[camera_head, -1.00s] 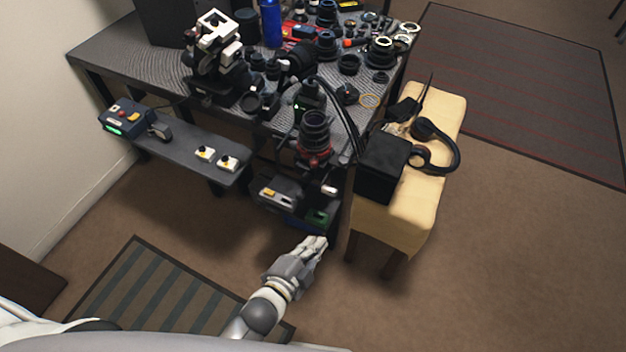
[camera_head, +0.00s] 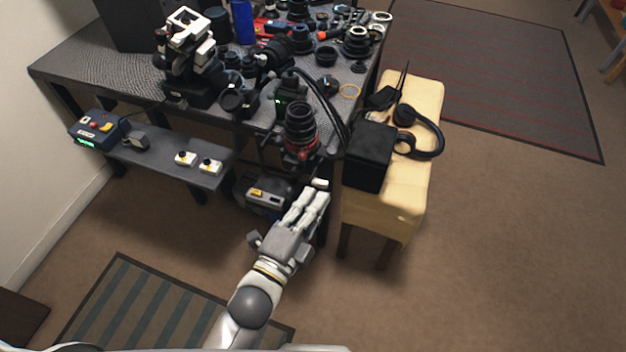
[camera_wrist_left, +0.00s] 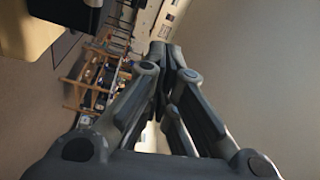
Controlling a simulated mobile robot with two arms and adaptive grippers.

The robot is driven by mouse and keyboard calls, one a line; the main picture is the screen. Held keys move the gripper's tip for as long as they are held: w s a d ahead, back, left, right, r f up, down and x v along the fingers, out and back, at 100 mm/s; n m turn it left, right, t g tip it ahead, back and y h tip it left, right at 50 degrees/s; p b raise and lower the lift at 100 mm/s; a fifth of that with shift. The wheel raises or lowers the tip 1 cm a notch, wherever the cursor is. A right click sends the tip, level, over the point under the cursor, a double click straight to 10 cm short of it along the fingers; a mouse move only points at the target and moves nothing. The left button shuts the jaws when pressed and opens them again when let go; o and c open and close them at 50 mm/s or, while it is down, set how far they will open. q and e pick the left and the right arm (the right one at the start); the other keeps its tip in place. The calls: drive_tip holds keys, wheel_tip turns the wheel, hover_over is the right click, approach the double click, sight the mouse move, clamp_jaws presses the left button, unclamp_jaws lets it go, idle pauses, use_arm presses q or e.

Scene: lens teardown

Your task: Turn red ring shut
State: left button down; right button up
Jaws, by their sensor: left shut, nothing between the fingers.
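The red ring (camera_head: 301,153) is at the base of an upright black lens (camera_head: 300,122) mounted at the front edge of the workbench in the head view. My left gripper (camera_head: 318,194) is shut and empty, just below and slightly right of the ring, apart from it in the picture. Its fingers point up toward the lens. In the left wrist view my left gripper (camera_wrist_left: 162,50) shows with its fingers together, and the ring is not seen there. My right gripper is not in view.
A grey device (camera_head: 262,193) sits low beside my left gripper. A yellow stool (camera_head: 420,185) with a black box (camera_head: 368,157) and headphones (camera_head: 428,135) stands close on the right. A shelf (camera_head: 165,152) carries switches and a control box (camera_head: 97,128). The workbench (camera_head: 75,55) is crowded.

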use_arm(q)
drive_tip(key=w+p, duration=0.2)
drive_tip(key=w, duration=0.7)
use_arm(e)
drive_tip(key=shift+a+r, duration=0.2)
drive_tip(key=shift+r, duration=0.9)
use_arm(q)
drive_tip(key=shift+f, duration=0.1)
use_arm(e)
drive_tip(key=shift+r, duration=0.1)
